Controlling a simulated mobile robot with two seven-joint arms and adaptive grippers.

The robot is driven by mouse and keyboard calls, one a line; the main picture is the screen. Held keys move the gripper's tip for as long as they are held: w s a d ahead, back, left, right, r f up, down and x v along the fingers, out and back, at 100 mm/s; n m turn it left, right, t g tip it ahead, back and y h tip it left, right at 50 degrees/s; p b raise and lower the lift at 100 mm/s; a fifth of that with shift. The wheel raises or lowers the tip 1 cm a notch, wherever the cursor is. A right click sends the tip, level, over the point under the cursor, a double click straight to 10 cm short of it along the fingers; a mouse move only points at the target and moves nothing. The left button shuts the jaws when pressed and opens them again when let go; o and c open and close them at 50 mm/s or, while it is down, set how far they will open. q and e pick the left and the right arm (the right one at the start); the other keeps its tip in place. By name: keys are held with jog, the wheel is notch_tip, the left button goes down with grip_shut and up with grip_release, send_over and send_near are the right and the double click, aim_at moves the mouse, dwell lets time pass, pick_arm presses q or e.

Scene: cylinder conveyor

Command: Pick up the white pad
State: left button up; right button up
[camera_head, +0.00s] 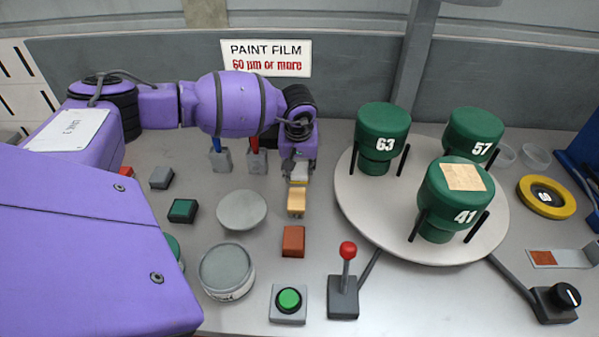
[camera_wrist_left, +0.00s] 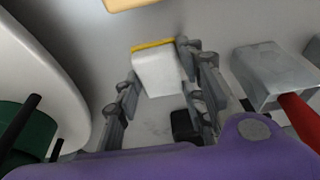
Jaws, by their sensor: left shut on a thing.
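The white pad (camera_wrist_left: 158,74), a pale block with a yellow strip along one edge, sits between the fingers of my left gripper (camera_wrist_left: 156,78) in the left wrist view. The fingers are shut on its sides. In the head view my left gripper (camera_head: 298,168) points down over the table, left of the turntable, and only a small part of the pad (camera_head: 299,173) shows between its fingertips. I cannot tell whether the pad touches the table. My right gripper is in neither view.
A tan block (camera_head: 296,202) and a brown block (camera_head: 293,241) lie just in front of my left gripper. A round turntable (camera_head: 365,225) with green numbered cups stands to the right. A red-knobbed lever (camera_head: 345,285) stands in front.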

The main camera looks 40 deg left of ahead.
aim_at(300, 167)
pick_arm(q)
jog(key=shift+r, duration=0.55)
jog(key=shift+v, duration=1.25)
jog(key=s+d+r+b, duration=0.1)
jog(key=s+d+r, duration=0.7)
jog(key=s+r, duration=0.1)
jog(key=shift+s+d+r, duration=0.2)
jog(key=shift+s+r, duration=0.05)
jog(key=shift+s, duration=0.5)
